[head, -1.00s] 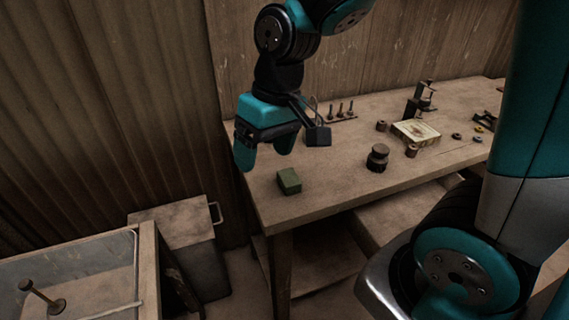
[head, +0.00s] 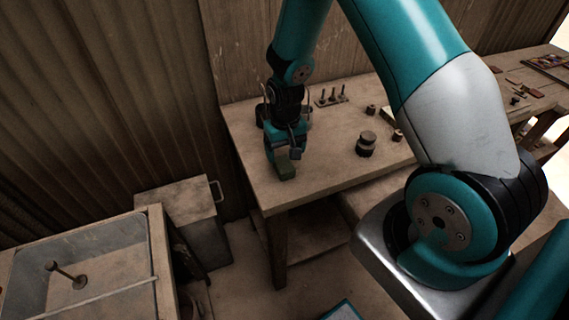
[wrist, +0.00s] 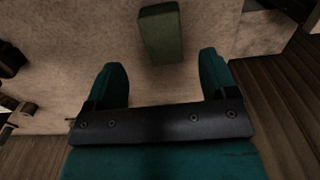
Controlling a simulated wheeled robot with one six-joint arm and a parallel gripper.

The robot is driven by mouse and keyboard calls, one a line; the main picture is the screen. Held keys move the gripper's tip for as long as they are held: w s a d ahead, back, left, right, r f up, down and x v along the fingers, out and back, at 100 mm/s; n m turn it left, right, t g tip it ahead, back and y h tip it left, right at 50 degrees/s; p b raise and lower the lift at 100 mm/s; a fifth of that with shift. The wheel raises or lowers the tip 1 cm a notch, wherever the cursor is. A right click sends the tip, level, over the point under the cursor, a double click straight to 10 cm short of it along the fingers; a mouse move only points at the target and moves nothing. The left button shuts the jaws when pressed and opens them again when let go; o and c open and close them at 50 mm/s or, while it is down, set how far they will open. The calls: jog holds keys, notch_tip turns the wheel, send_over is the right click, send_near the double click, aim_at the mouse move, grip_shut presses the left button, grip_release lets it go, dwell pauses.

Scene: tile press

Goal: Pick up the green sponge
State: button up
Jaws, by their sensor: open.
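The green sponge (head: 286,172) is a small dark green block lying on the workbench near its front left corner. In the wrist view the sponge (wrist: 161,34) lies beyond the fingertips, roughly in line with the gap between them. My gripper (head: 284,157) is over the bench right at the sponge and partly covers it in the head view. In the wrist view my gripper (wrist: 164,72) shows its two teal fingers spread wide, with nothing between them.
The wooden workbench (head: 325,173) is bare around the sponge. A dark round weight (head: 366,144) stands to the right, and several upright pegs (head: 332,96) stand behind. A grey box (head: 186,208) and a basin (head: 100,235) are at lower left.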

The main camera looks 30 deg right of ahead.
aim_at(284, 164)
jog(key=shift+a+f+p, duration=0.15)
jog(key=shift+f+p, duration=1.15)
jog(key=shift+f, duration=1.75)
jog(key=c, duration=1)
jog(key=shift+r, duration=0.1)
notch_tip(284, 164, up, 20)
jog(key=b, duration=0.4)
